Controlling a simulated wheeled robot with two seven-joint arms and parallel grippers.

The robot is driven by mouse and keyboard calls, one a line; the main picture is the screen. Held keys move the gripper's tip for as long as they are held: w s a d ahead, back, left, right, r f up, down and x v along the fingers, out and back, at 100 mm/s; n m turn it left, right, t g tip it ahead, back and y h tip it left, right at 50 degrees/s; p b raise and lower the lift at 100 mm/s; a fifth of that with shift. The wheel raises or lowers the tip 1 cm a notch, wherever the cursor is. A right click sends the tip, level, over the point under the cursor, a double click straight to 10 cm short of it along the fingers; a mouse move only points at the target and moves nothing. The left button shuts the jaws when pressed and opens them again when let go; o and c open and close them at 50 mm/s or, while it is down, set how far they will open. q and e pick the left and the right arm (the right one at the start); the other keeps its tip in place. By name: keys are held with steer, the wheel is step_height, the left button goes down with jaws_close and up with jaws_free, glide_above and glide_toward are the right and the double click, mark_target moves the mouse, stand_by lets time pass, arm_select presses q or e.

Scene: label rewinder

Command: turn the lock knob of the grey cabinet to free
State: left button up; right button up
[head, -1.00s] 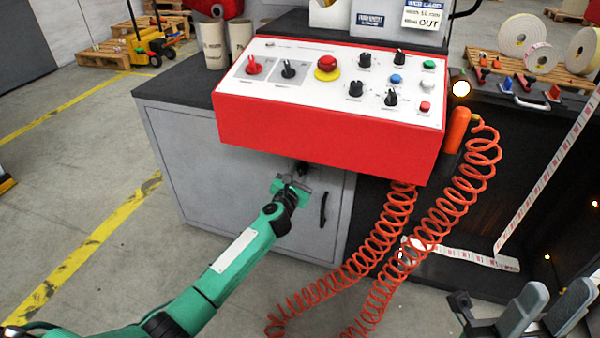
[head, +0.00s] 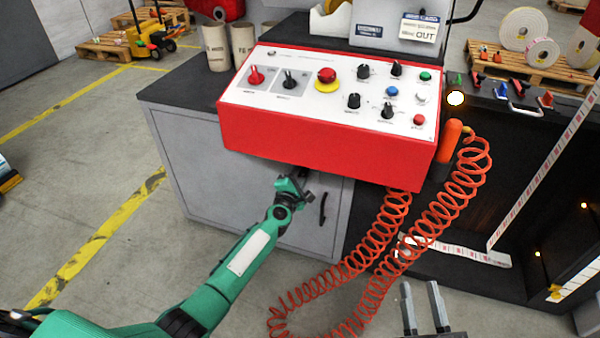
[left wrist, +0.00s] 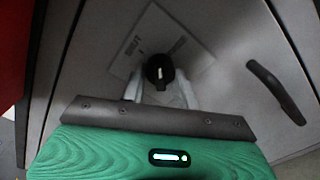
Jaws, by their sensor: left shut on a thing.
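The grey cabinet (head: 190,150) stands below the red control box. Its black lock knob (left wrist: 159,70) shows in the left wrist view, in front of a pale label plate (left wrist: 140,45) with the word SHUT readable on its left side. A white mark runs along the knob's face. My left gripper (left wrist: 160,90) is shut on the knob, with a pale finger on either side. In the head view the left gripper (head: 297,184) is at the cabinet front under the box and hides the knob. My right gripper (head: 422,305) is at the bottom edge, fingers apart, empty.
The red control box (head: 320,150) overhangs the cabinet front just above my left gripper. A black door handle (head: 322,208) is right of the knob. Orange coiled hoses (head: 400,250) hang to the right.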

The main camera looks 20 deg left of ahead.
arm_select(q)
steer(key=m+p, duration=0.2)
steer(key=m, duration=0.4)
steer(key=shift+r, duration=0.15)
steer(key=shift+m+p, duration=0.4)
steer(key=shift+m, duration=0.7)
arm_select(e)
steer(key=s+a+f+g, duration=0.1)
steer(key=s+f+g, duration=0.3)
steer(key=f+g, duration=0.3)
steer(key=shift+s+a+f+h, duration=0.25)
steer(key=shift+f+h, duration=0.15)
steer(key=shift+f, duration=1.3)
steer(key=shift+d, duration=0.1)
arm_select(q)
steer(key=o, duration=1)
arm_select(e)
steer(key=shift+w, duration=0.1)
arm_select(q)
steer(key=shift+s, duration=0.15)
